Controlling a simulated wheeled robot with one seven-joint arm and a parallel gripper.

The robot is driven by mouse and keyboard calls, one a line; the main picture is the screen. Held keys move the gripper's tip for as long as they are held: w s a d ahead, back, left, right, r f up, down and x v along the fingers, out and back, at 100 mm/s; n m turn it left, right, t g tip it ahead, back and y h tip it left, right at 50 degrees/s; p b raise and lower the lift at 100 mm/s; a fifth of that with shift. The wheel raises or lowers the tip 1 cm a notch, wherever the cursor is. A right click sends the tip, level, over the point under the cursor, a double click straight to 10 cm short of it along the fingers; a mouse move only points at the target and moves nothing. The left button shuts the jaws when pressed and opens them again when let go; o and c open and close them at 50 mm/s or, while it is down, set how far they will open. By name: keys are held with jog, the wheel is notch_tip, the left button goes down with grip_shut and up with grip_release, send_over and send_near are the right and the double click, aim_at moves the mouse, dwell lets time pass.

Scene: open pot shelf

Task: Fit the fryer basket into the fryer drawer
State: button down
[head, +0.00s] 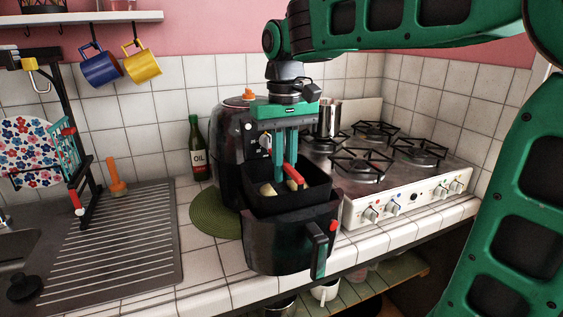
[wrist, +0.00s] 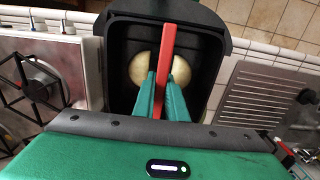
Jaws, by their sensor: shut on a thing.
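The black fryer basket (head: 262,204) sits low over the black fryer drawer (head: 275,242), its upper part standing above the drawer rim. Whether its bottom touches the drawer floor is hidden. The drawer sticks out in front of the dark air fryer (head: 229,150), with its handle (head: 318,248) facing forward. My gripper (head: 284,178) points down into the basket, shut on the basket's red grip bar (head: 294,174). In the wrist view the green fingers (wrist: 163,95) hold the red bar (wrist: 166,60). Pale round food (wrist: 140,72) lies in the basket on both sides of the bar.
A stove (head: 390,165) with a metal pot (head: 329,117) stands to the right. A green round mat (head: 207,217) lies under the fryer. An oil bottle (head: 197,150) and a ridged drainboard (head: 115,250) are to the left. The counter's front edge is close to the drawer.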

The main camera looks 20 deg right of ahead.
jog(key=shift+f, duration=4.85)
jog(key=shift+f, duration=0.5)
jog(key=c, duration=1.4)
grip_release()
jog(key=shift+r, duration=0.1)
jog(key=shift+r, duration=3.9)
